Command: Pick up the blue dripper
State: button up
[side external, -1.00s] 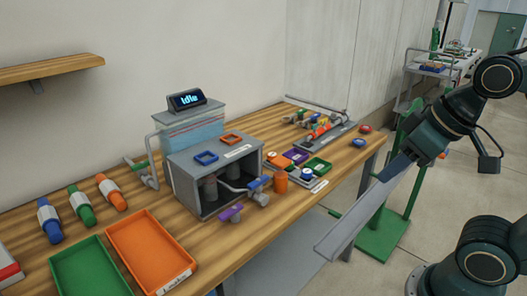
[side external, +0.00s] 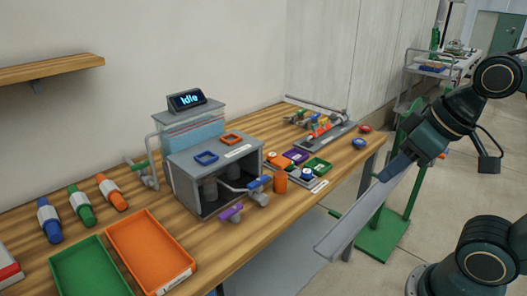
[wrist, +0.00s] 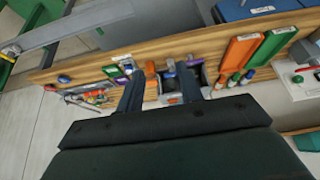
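A small round blue piece (side external: 359,143), which looks like the blue dripper, lies on the bare wood near the table's right end, beside a red one (side external: 365,128). In the wrist view the blue piece (wrist: 64,79) is at the left. A second blue round piece (side external: 306,174) sits on a pale tray among coloured square frames. My gripper (side external: 328,248) hangs in front of the table, away from both blue pieces. In the wrist view its two long fingers (wrist: 160,72) stand apart with nothing held between them.
A grey box unit (side external: 215,180) with a display reading "Idle" (side external: 189,99) stands mid-table. Green (side external: 92,272) and orange (side external: 150,250) trays lie at front left. A green stand (side external: 385,238) is on the floor.

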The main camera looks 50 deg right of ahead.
jog(key=o, duration=0.5)
jog(key=shift+c, duration=0.2)
